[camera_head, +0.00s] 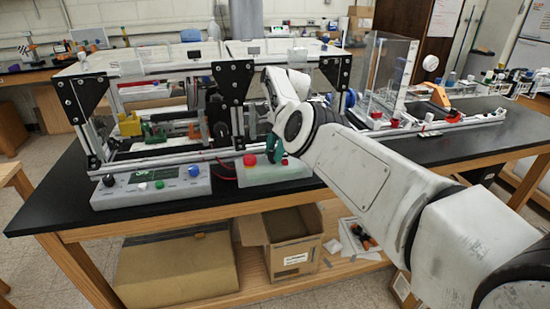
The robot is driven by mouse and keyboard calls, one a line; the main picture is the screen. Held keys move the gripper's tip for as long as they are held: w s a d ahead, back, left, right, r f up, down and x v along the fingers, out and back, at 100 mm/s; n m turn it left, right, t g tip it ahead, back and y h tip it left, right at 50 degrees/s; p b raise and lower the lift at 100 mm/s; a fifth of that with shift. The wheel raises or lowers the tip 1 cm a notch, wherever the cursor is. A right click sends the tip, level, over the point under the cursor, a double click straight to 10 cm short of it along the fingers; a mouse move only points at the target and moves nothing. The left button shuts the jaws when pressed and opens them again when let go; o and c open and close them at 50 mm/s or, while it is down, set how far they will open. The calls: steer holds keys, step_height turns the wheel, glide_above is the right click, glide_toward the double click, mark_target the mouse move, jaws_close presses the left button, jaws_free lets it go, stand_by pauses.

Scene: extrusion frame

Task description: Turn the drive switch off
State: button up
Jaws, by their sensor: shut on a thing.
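A pale switch box (262,178) with a red button (250,159) sits at the front edge of the black bench, below the extrusion frame. My gripper (277,153) is at the right part of this box, where dark green parts show beside my arm. It is shut on the drive switch at the top of the box. The switch itself is mostly hidden by my gripper and arm, so its position cannot be read.
A control panel (152,187) with a small screen and coloured knobs stands left of the switch box. The extrusion frame (235,90) rises close behind. A clear upright panel (386,75) stands to the right. An open cardboard box (291,255) is on the lower shelf.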

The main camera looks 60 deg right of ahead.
steer(key=shift+n+b, duration=0.3)
stand_by(0.4)
steer(key=o, duration=1)
steer(key=shift+o, duration=0.2)
steer(key=shift+r, duration=0.1)
